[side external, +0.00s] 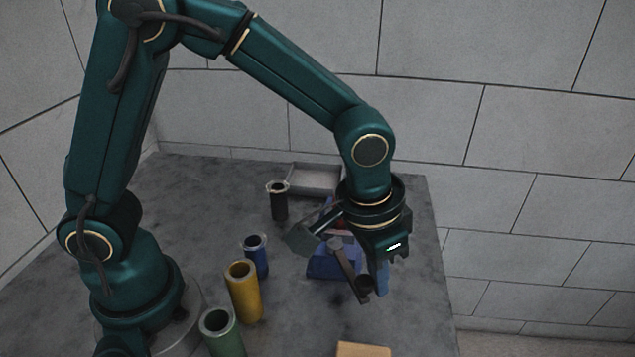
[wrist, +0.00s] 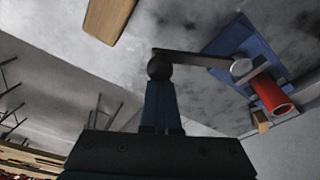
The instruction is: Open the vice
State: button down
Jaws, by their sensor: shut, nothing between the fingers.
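The blue vice (side external: 322,265) stands on the table below my wrist, partly hidden by my arm in the side view. In the wrist view the vice (wrist: 262,45) is at upper right, with a red cylinder (wrist: 272,95) at its jaws. I cannot tell how far the jaws are apart. The vice's handle (side external: 349,266) is a dark bar, angled outward with a round knob at its free end; it also shows in the wrist view (wrist: 195,57). My gripper (side external: 382,289) is shut and empty, its blue fingertips (wrist: 160,86) beside the knob. Contact is unclear.
A green tube (side external: 220,333), a yellow tube (side external: 244,295), a blue tube (side external: 256,258) and a black tube (side external: 278,203) stand left of the vice. A grey tray (side external: 318,176) lies behind. A wooden block (side external: 363,350) is at the front. Table right of the gripper is clear.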

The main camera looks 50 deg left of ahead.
jog(key=shift+s+a, duration=0.15)
jog(key=shift+s, duration=0.95)
jog(key=shift+s+a, duration=0.3)
jog(key=shift+s, duration=0.5)
jog(key=shift+w, duration=0.15)
jog(key=shift+w+d, duration=0.25)
jog(key=shift+w, duration=0.35)
jog(key=shift+r, duration=0.1)
jog(key=shift+w+v, duration=0.25)
jog(key=shift+v, duration=0.85)
jog(key=shift+w+v, duration=0.2)
jog(key=shift+v, duration=0.9)
jog(key=shift+w+v, duration=0.25)
jog(key=shift+v, duration=0.85)
jog(key=shift+d+r, duration=0.15)
jog(key=shift+r, duration=0.05)
